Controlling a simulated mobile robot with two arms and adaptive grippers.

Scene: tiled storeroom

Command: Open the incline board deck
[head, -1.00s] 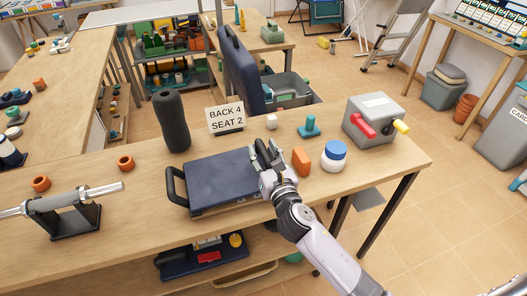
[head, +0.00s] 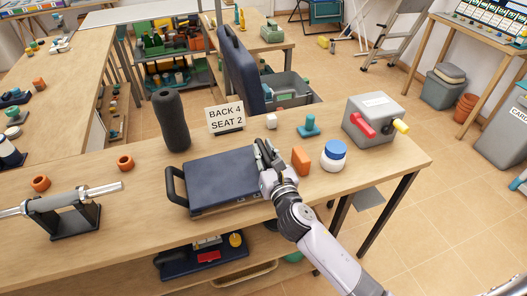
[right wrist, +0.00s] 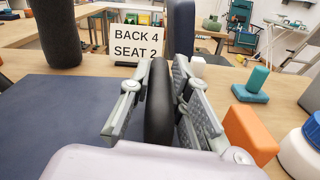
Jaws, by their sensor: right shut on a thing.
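The incline board is a flat dark blue deck (head: 222,180) lying on the wooden workbench, with a black loop handle (head: 174,186) at its left end. My right gripper (head: 264,153) is at the deck's right end. In the right wrist view its fingers (right wrist: 162,80) are shut on a black upright grip (right wrist: 158,112), which looks like the deck's right handle. The deck's blue surface (right wrist: 60,125) shows left of the fingers. A sign (head: 226,118) reading "BACK 4 SEAT 2" stands behind the deck. My left gripper is not in view.
Right of my gripper stand an orange block (head: 301,161), a blue-lidded white jar (head: 334,155) and a grey box (head: 375,120) with red and yellow knobs. A dark foam roller (head: 171,120) stands behind the deck. A metal bar (head: 100,190) rests on a cradle at the left.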

